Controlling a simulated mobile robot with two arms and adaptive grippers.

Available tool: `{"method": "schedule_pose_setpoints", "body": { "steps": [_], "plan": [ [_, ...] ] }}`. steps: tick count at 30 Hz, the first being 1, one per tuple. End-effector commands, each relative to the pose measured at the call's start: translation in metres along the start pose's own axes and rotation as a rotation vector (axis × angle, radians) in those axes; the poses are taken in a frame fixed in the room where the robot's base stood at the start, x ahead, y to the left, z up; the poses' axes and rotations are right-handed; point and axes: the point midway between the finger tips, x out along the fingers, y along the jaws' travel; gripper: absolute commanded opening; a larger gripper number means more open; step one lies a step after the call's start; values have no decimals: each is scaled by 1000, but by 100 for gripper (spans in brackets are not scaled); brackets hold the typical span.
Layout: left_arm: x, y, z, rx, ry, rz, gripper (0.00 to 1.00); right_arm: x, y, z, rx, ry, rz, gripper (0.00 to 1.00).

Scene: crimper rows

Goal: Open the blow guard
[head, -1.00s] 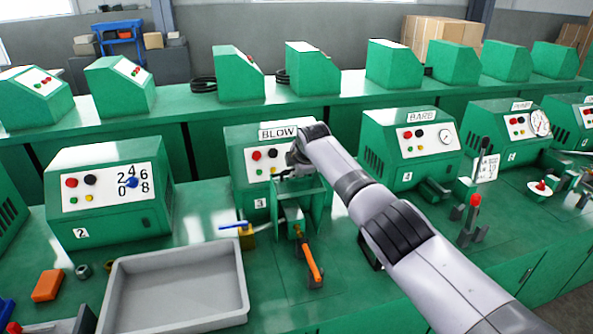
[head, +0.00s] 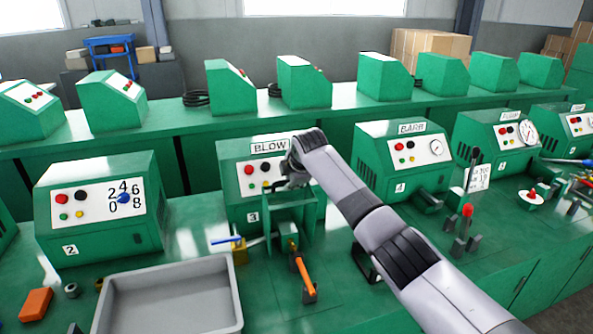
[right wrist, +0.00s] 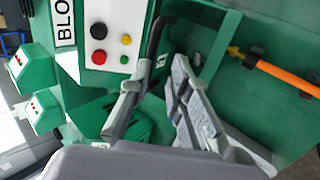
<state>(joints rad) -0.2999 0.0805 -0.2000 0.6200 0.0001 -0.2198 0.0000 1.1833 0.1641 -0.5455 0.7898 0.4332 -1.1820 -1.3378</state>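The BLOW machine (head: 238,205) is a green box with a labelled panel of buttons. My right gripper (head: 286,181) is in front of the panel, just above the guard; my arm hides part of both. In the right wrist view its two grey fingers (right wrist: 160,98) are apart, with green surface showing between them. A black bent bar (right wrist: 157,35) lies close to the left finger's tip; I cannot tell whether they touch. My left gripper is not in view.
A grey tray (head: 130,325) lies on the bench at the front left. A blue-handled valve (head: 238,246) sits left of the guard.

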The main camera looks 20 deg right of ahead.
Motion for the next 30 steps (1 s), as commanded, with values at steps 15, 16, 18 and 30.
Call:
{"method": "schedule_pose_setpoints", "body": {
  "steps": [15, 16, 18, 30],
  "plan": [
    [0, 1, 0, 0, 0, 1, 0, -72, 0, 0, -1, 1, 2, 18],
    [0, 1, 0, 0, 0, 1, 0, -75, 0, 0, -1, 1, 2, 18],
    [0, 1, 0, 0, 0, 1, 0, -79, 0, 0, -1, 0, 0, 18],
    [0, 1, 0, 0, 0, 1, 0, -82, 0, 0, 1, 0, 0, 14]
  ]
}}
